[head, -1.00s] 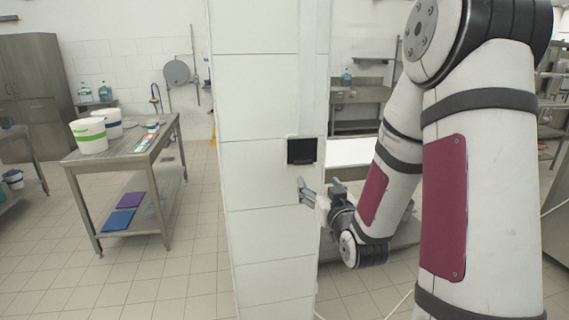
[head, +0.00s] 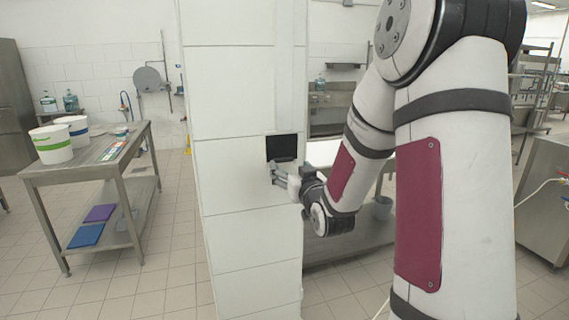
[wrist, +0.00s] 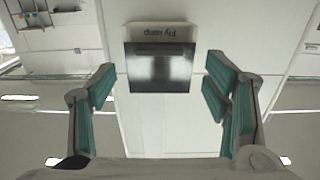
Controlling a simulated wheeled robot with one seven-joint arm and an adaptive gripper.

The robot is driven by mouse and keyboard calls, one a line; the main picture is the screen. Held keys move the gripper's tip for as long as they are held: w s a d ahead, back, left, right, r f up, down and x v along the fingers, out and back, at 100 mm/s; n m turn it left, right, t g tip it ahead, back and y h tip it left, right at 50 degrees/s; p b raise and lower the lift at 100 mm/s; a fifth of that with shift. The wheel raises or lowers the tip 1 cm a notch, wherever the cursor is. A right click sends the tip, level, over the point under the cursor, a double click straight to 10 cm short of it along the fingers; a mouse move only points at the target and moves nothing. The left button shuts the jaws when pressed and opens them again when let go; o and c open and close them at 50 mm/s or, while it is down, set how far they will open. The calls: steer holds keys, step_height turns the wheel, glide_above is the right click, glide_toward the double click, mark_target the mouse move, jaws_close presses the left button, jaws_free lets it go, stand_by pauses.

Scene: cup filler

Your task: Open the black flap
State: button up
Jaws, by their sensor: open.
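The black flap (head: 281,148) is a small dark square on the white tiled pillar (head: 240,230). In the wrist view the flap (wrist: 160,68) is a glossy black panel under a pale strip with upside-down lettering, and it looks closed. My gripper (head: 274,173) is just below the flap in the head view. I cannot tell how far the fingertips are from the pillar.
A steel table (head: 128,148) with white buckets (head: 52,144) stands left of the pillar. A steel counter (head: 326,118) is behind on the right. Tiled floor is free between the table and the pillar.

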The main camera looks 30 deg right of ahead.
mark_target(285, 161)
steer(key=x, duration=0.6)
steer(key=shift+f, duration=0.1)
